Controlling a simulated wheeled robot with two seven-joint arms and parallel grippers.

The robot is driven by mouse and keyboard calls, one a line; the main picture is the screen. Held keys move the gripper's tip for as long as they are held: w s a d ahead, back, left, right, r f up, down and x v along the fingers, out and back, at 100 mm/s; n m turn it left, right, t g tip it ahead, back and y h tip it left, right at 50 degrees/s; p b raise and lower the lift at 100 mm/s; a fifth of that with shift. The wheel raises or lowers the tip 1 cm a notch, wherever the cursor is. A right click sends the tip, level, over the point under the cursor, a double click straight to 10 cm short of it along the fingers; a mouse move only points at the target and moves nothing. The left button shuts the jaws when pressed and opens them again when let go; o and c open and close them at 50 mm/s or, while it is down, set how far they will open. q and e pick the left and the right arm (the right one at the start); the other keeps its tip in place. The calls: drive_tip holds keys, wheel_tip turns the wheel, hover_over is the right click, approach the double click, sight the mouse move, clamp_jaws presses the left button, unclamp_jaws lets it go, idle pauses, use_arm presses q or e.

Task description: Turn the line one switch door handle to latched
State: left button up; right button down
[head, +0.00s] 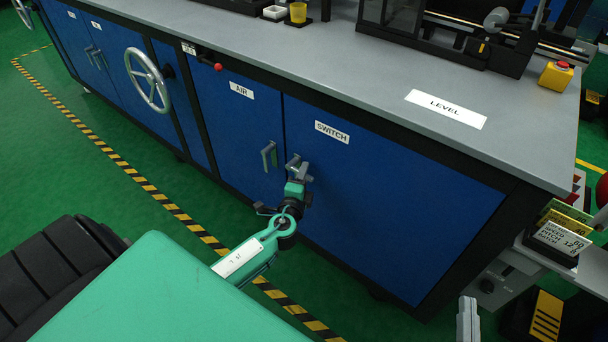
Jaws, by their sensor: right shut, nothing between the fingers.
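The blue door labelled SWITCH (400,190) is closed flush in the bench front. Its grey handle (294,163) is at the door's left edge, partly hidden by my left gripper (297,178). The handle looks tilted, but its exact angle is unclear. My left gripper is at the handle, overlapping it in the picture. I cannot tell whether its fingers grip the handle, only touch it or stand just in front. My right gripper (467,318) shows at the bottom right, shut and empty, away from the doors.
The AIR door (235,130) with its upright grey handle (269,157) is just left. A handwheel (147,80) and a red knob (218,67) are further left. A yellow box with a red button (556,75) stands on the grey worktop (340,60). Green floor lies in front.

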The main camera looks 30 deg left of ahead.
use_arm(q)
drive_tip(key=shift+w+a, duration=0.1)
drive_tip(key=shift+w, duration=0.15)
clamp_jaws()
